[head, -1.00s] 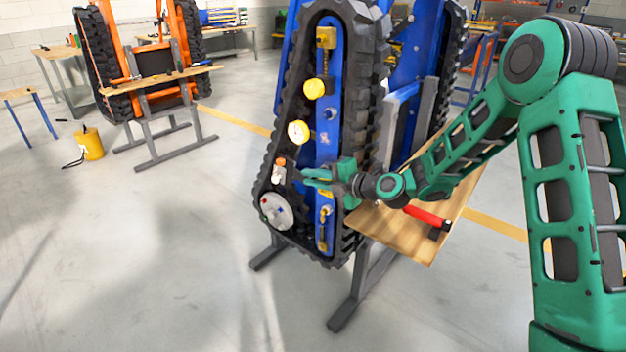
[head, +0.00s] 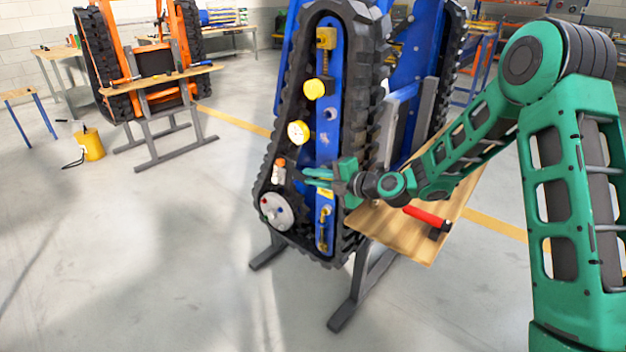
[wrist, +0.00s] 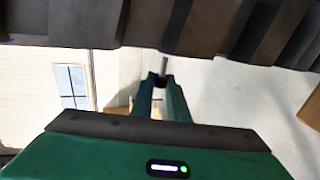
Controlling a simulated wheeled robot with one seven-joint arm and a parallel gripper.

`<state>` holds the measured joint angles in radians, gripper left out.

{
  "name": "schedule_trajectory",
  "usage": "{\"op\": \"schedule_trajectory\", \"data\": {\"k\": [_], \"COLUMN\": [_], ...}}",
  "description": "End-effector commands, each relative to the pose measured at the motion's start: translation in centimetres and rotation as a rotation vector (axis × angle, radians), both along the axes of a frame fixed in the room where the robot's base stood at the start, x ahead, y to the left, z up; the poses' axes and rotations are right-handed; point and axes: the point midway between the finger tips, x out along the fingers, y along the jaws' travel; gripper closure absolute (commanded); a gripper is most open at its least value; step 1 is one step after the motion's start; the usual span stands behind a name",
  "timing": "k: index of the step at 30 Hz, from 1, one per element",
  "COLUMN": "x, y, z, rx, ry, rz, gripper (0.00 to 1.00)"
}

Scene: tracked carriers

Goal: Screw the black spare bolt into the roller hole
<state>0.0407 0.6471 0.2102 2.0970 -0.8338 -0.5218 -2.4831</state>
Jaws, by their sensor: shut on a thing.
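The blue tracked carrier (head: 327,140) stands upright on a grey stand, with a black track around its edge. Rollers run down its face: a yellow one (head: 314,88), a white and yellow one (head: 298,132) and a small orange and white part (head: 278,171). My gripper (head: 308,178) is in front of the carrier's lower half, pointing left, level with the orange and white part. In the wrist view its green fingers are shut on the black spare bolt (wrist: 163,66), whose thin grey shank points away. The roller hole cannot be made out clearly.
A wooden board (head: 400,235) with a red-handled tool (head: 428,217) lies below my arm. The track's dark lugs (wrist: 200,25) fill the top of the wrist view. An orange carrier (head: 150,60) and a yellow can (head: 89,145) stand at the back left.

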Motion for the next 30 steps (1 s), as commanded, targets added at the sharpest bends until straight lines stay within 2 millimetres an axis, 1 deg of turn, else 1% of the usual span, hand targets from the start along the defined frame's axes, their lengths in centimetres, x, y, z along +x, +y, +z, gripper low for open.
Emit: {"op": "schedule_trajectory", "data": {"k": [30], "x": [1.8], "y": [-1.4], "z": [0.0], "rx": [0.001], "ry": [-0.001], "rz": [-0.001], "gripper": [1.00]}}
